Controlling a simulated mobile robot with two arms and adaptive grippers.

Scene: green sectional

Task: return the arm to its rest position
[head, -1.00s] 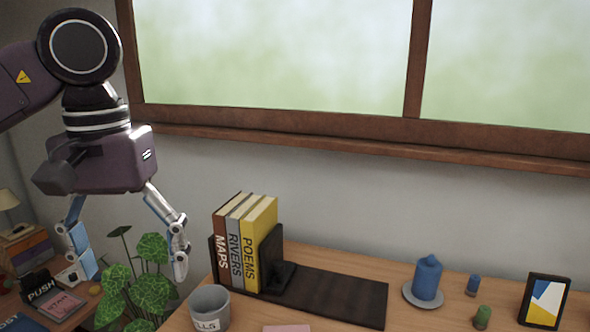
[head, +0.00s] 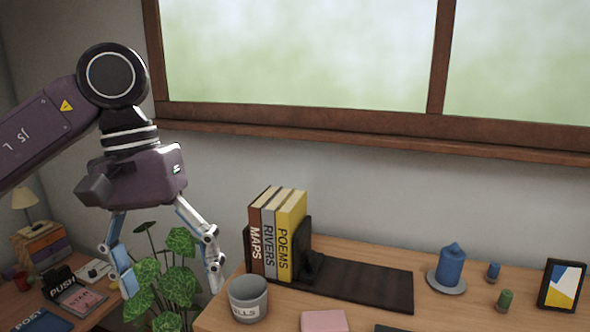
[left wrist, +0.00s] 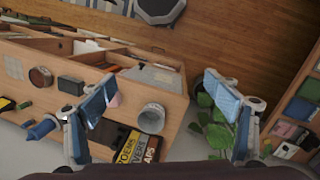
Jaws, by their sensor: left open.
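My left gripper (head: 172,284) hangs at the left of the head view, fingers pointing down and spread wide. It is open with nothing between its fingers. It is beside the desk's left end, in front of the leafy green plant (head: 181,244) and left of the books. In the left wrist view its two blue-padded fingers (left wrist: 160,100) stand far apart, with the desk and the floor beyond. My right gripper is in neither view.
The wooden desk (head: 372,251) carries upright books (head: 270,235) on a dark stand (head: 365,285), a grey mug (head: 248,299), a blue candle (head: 451,267) and a picture frame (head: 562,285). A lower table (head: 20,300) with books and a lamp (head: 23,197) stands left.

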